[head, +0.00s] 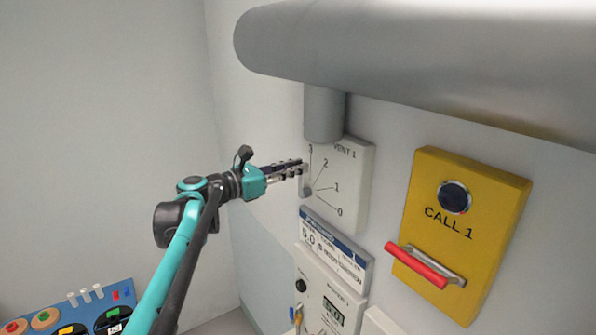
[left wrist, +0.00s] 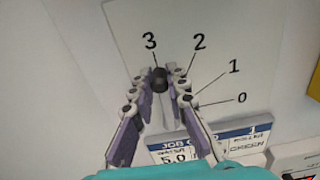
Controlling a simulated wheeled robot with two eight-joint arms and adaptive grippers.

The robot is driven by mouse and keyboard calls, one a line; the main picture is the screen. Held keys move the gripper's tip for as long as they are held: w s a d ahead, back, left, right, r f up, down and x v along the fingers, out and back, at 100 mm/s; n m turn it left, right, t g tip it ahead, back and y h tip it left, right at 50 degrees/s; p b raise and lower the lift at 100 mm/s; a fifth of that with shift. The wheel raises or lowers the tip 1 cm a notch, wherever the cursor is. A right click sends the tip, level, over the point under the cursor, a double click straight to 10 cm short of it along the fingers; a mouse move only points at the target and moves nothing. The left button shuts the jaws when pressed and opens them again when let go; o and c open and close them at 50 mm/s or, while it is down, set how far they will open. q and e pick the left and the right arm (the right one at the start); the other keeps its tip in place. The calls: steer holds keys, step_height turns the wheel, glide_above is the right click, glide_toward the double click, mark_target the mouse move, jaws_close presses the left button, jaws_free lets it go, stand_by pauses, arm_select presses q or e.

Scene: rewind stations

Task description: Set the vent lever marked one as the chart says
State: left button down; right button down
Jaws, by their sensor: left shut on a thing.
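The VENT 1 plate (head: 354,178) is a white panel on the wall with marks 0, 1, 2 and 3. It also shows in the left wrist view (left wrist: 225,30). Its grey lever (head: 306,186) points up close to mark 3. In the left wrist view the lever's dark knob (left wrist: 160,74) sits just below and right of the 3. My left gripper (head: 300,167) is shut on the lever, with a finger on each side of the knob. The fingers hide part of the lever in the head view. My right gripper is not in view.
A job card (head: 336,252) with a blue header is below the plate; it reads 5.0 and its other text is hard to read. A yellow CALL 1 box (head: 485,220) with a red handle is to the right. A thick grey pipe (head: 400,55) runs overhead.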

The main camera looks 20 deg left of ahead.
arm_select(q)
steer(key=shift+w+a+n, duration=0.15)
steer(key=shift+a+n, duration=0.05)
steer(key=shift+n, duration=0.1)
steer(key=c, duration=1.5)
jaws_free()
steer(key=shift+a, duration=0.1)
steer(key=v, duration=1.2)
steer(key=shift+f, duration=0.1)
